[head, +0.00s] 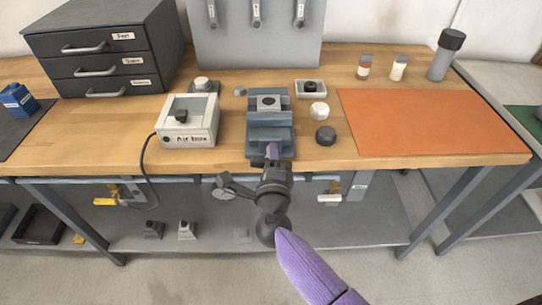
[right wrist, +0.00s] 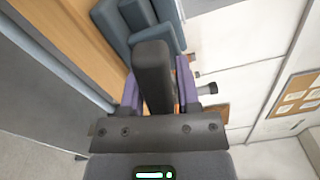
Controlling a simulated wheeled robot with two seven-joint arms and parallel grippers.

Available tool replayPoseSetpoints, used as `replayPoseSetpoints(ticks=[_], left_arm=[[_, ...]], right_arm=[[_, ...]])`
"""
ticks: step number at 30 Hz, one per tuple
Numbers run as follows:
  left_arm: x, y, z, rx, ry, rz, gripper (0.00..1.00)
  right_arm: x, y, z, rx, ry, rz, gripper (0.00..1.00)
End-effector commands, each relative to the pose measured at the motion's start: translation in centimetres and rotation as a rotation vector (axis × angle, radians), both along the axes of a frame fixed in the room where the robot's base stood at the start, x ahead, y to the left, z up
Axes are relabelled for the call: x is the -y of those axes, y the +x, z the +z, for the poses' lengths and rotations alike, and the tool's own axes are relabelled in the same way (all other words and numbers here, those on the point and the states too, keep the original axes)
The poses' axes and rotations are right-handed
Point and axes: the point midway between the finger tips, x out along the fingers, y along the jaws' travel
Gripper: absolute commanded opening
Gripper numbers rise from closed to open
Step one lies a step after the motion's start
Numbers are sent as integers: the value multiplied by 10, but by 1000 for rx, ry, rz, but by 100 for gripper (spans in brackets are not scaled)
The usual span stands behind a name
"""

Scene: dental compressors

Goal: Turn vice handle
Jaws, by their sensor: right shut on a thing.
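The blue vice (head: 270,133) stands at the front edge of the wooden bench, with a grey piece (head: 268,102) at its top. My right gripper (head: 272,152) reaches the front of the vice from below, its purple fingers pointing at it. In the right wrist view the vice's blue body (right wrist: 165,14) lies beyond the fingers. There the right gripper (right wrist: 160,85) is shut on the vice handle, whose grey, dark-tipped end (right wrist: 208,88) sticks out to the right of the fingers. A dark block hides most of the grip. My left gripper is out of view.
A white control box (head: 187,122) with a cable stands left of the vice. A white round knob (head: 319,111) and a dark one (head: 326,135) lie to its right. An orange mat (head: 430,122) covers the right side. Grey drawers (head: 100,50) stand at the back left.

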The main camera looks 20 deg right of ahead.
Motion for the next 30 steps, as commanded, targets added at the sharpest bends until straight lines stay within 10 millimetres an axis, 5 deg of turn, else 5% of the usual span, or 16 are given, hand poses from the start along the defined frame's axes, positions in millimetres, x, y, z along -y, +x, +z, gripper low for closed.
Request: replayPoseSetpoints(ticks=[14,15,18,30], left_arm=[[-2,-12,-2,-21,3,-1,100],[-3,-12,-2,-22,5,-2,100],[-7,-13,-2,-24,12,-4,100],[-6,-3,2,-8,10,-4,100]], right_arm=[[0,0,-1,49,179,0,0],[0,0,-1,49,178,0,43],[0,0,-1,49,178,1,64],[-4,-13,0,49,179,2,65]])
